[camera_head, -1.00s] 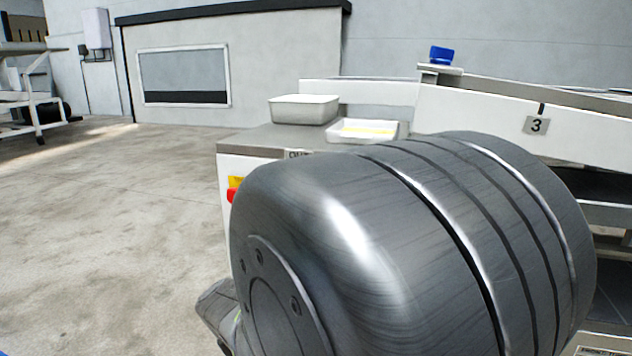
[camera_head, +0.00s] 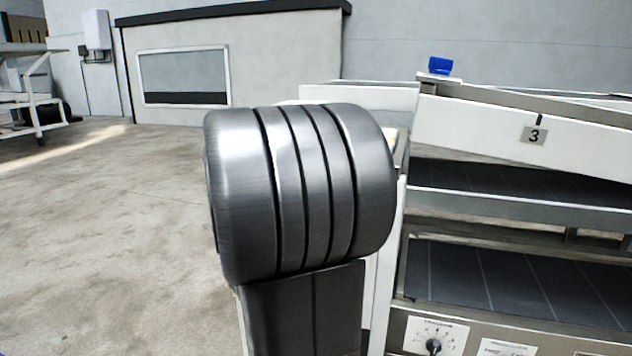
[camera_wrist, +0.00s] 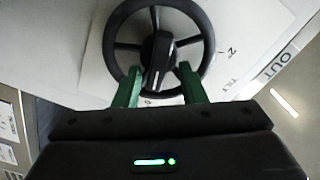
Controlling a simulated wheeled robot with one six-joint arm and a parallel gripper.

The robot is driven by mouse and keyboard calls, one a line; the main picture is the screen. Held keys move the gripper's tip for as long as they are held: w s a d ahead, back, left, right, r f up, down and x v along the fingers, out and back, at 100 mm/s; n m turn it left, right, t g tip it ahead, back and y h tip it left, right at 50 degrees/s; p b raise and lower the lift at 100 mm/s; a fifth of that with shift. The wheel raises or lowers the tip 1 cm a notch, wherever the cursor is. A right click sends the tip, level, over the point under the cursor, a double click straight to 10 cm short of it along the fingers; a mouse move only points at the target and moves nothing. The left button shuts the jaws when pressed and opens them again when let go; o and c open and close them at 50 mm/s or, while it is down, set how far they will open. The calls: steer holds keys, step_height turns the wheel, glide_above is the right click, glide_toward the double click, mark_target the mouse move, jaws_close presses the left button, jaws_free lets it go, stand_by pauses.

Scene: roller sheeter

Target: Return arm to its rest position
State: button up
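My gripper (camera_wrist: 160,84) shows in the wrist view as two green fingers set apart, with nothing held between them. Beyond the fingertips is a black spoked handwheel (camera_wrist: 204,33) with a dark knob (camera_wrist: 158,56) at its centre. The fingertips overlap the wheel's lower rim in the picture; I cannot tell whether they touch it. In the head view, a large grey joint and link of my arm (camera_head: 300,190) stand upright in front of the machine. My gripper is out of sight there.
The sheeter's white side panel (camera_head: 480,122), marked 3, and dark belts (camera_head: 520,280) lie to the right. A blue object (camera_head: 440,66) sits on top. A dial panel (camera_head: 434,338) is at the bottom. Open concrete floor (camera_head: 100,230) is at left.

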steer(key=shift+a+r+n+p, duration=0.1)
steer(key=shift+r+n+p, duration=0.05)
steer(key=shift+n+p, duration=1.2)
